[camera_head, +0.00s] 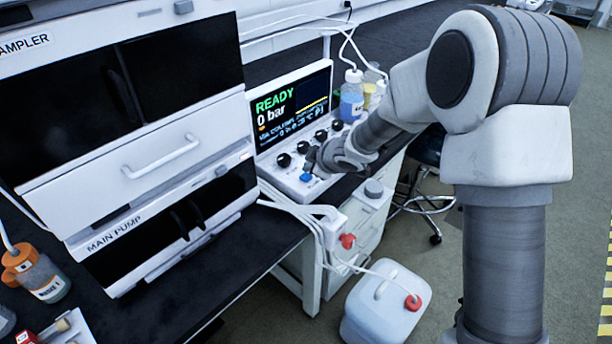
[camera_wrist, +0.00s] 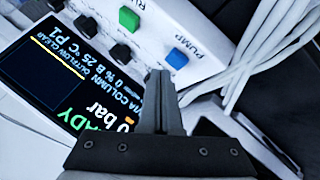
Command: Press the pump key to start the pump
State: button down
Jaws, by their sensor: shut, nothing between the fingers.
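The pump key is a blue square button (camera_wrist: 177,58) on the white control panel (camera_wrist: 207,62), beside the label "PUMP" in the wrist view. In the head view the blue key (camera_head: 306,177) shows at the panel's front edge, just below my gripper (camera_head: 312,160). In the wrist view my gripper (camera_wrist: 158,75) is shut and empty. Its fingertips appear just beside the blue key; whether they touch it I cannot tell. The screen (camera_head: 290,105) above the panel reads "READY" and "0 bar".
A green key (camera_wrist: 129,18) and several black knobs (camera_wrist: 121,53) share the panel. White tubes (camera_wrist: 250,65) run past the panel's end. The main pump stack (camera_head: 160,235) stands to the left. Bottles (camera_head: 351,98) stand behind the panel, and a white canister (camera_head: 385,308) is on the floor.

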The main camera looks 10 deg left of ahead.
aim_at(309, 178)
jog(key=shift+f, duration=0.1)
jog(key=shift+f+b, duration=0.35)
jog(key=shift+f+b, duration=0.45)
jog(key=shift+f, duration=0.1)
dwell(0.8)
jog(key=shift+r, duration=0.1)
jog(key=shift+r+p, duration=0.85)
jog(key=shift+p, duration=0.15)
jog(key=shift+r, duration=0.1)
notch_tip(309, 178, up, 5)
jog(key=p, duration=0.5)
dwell(0.4)
